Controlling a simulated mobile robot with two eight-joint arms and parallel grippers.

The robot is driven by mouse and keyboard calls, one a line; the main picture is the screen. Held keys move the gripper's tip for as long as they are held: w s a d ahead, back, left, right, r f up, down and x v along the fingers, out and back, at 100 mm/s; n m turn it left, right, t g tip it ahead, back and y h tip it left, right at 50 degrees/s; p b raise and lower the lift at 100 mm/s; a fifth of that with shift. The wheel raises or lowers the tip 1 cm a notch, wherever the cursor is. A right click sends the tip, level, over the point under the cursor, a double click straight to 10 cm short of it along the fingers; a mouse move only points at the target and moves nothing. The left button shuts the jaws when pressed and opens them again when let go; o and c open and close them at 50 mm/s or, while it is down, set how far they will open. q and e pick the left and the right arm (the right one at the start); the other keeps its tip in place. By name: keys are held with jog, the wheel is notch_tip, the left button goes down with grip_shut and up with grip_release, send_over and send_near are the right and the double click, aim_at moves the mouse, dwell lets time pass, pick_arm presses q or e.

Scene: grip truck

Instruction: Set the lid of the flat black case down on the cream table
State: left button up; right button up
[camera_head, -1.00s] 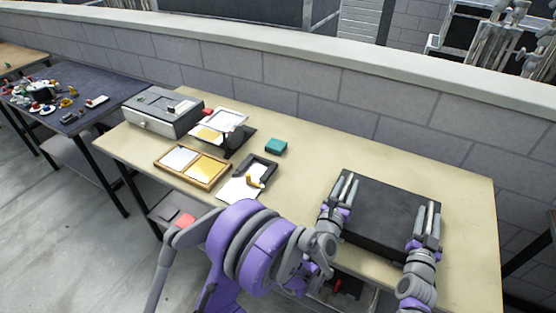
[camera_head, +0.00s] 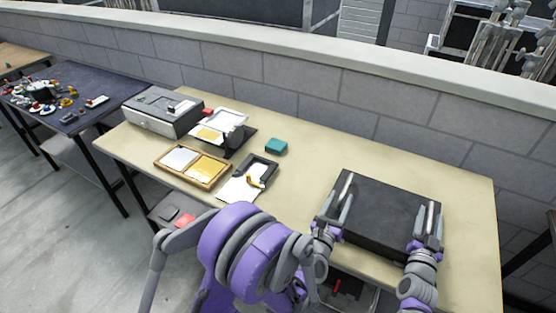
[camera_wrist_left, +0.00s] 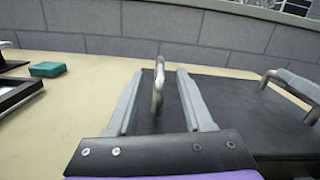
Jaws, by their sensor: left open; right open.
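The flat black case (camera_head: 388,212) lies on the right part of the cream table (camera_head: 310,165). Its dark top is its lid; I cannot make out a seam. My left gripper (camera_head: 342,203) is open at the case's left edge. In the left wrist view a thin metal handle (camera_wrist_left: 159,85) stands between its two fingers, with a gap on each side. The case's top (camera_wrist_left: 245,110) shows beyond the right finger.
Left of the case the table is bare up to a teal block (camera_head: 276,146). Further left are a wooden tray (camera_head: 193,166), a black-framed holder (camera_head: 262,170) and a grey machine (camera_head: 162,112). A grey block wall (camera_head: 330,96) runs behind the table.

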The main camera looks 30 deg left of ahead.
aim_at(428, 233)
jog(key=s, duration=0.7)
jog(key=shift+s+d+f, duration=0.1)
jog(key=shift+s+f, duration=0.15)
jog(key=shift+s+f, duration=0.1)
